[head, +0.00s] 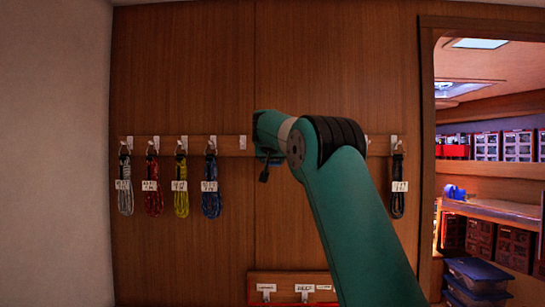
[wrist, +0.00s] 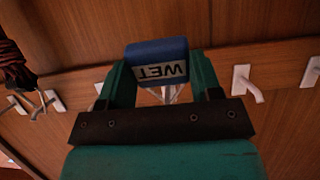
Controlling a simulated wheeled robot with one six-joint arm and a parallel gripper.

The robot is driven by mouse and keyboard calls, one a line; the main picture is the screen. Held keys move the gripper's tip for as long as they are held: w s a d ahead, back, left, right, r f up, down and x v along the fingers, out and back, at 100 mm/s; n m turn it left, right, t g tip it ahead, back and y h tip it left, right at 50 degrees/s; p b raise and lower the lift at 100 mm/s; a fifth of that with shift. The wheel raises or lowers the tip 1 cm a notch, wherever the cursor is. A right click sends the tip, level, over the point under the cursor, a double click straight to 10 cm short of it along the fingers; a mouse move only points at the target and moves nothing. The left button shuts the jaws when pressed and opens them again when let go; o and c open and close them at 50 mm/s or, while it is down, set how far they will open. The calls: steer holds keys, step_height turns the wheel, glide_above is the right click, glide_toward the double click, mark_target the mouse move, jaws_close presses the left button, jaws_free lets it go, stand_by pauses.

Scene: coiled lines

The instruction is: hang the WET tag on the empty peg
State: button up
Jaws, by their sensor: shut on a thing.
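The WET tag (wrist: 158,60) is blue with a white label, and its lettering reads upside down in the wrist view. My gripper (wrist: 160,82) is shut on it, with a green finger on each side. The tag is in front of the wooden peg rail, and I cannot tell its distance from the pegs. A bare white peg (head: 242,142) shows just left of my wrist. Bare pegs also show in the wrist view, one of them right of the tag (wrist: 246,82).
White, red (head: 154,187), yellow and blue (head: 211,187) coils with tags hang at the left of the rail. A black coil (head: 398,187) hangs at the right. A low red-edged board (head: 285,278) with labels is below. A doorway with shelves (head: 490,170) opens on the right.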

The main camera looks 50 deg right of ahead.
stand_by(0.4)
steer(key=o, duration=1)
steer(key=b+v, duration=0.3)
steer(key=v, duration=1.4)
steer(key=shift+s+b, duration=0.2)
steer(key=shift+b, duration=0.2)
steer(key=shift+a, duration=0.15)
